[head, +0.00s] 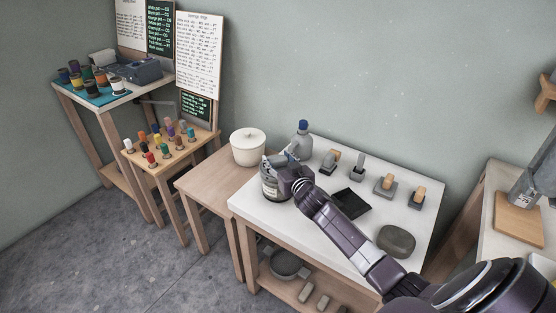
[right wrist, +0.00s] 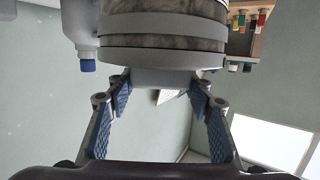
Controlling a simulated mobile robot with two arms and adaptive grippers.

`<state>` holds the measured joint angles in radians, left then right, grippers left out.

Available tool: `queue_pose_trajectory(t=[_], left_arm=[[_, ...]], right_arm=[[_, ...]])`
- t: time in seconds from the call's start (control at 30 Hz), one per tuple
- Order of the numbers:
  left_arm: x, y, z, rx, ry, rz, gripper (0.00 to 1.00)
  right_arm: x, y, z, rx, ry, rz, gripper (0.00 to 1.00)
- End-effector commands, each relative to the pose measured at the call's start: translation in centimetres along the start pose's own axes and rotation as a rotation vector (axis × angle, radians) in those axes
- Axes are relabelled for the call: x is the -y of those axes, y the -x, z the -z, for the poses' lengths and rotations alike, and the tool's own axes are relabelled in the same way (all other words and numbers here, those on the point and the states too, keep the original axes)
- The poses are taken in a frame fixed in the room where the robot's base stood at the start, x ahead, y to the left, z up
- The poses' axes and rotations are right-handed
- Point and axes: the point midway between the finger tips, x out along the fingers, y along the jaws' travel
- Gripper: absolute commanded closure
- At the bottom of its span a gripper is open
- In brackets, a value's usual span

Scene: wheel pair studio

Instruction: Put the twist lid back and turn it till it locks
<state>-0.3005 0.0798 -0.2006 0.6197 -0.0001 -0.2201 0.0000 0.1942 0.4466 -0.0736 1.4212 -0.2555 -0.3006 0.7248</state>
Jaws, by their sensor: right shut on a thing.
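My right gripper (head: 284,163) is above the jar's mouth, coming from the lower right. In the right wrist view its blue-padded fingers (right wrist: 163,92) are shut on the grey grip of the twist lid (right wrist: 165,77). The lid is at the top of the jar, in line with it. I cannot tell whether it is locked. My left gripper is not in view.
A blue-capped bottle (head: 302,140) stands close behind the jar. Several small blocks on grey bases, a black pad (head: 351,203) and a dark stone (head: 397,241) are on the white table (head: 318,240). A white lidded pot (head: 247,150) stands on the wooden table to the left.

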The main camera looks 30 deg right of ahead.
Motion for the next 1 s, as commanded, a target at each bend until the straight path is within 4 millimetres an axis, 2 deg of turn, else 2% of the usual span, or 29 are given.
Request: queue_pose_trajectory(t=[0.03,0.07,0.3,0.33,0.37,1.0], left_arm=[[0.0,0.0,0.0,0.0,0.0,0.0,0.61],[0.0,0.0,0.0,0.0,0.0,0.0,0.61],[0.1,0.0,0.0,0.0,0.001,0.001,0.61],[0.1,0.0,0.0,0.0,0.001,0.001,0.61],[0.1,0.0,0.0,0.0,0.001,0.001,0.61],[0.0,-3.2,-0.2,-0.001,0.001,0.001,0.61]], right_arm=[[0.0,0.0,0.0,0.0,0.0,0.0,0.77],[0.0,0.0,0.0,0.0,0.0,0.0,0.56],[0.0,0.0,0.0,0.001,0.0,0.0,0.81],[0.0,0.0,0.0,0.0,0.0,0.0,0.81],[0.1,0.0,0.0,0.0,-0.001,-0.001,0.86],[0.2,-0.1,-0.4,0.0,-0.042,-0.189,0.86]])
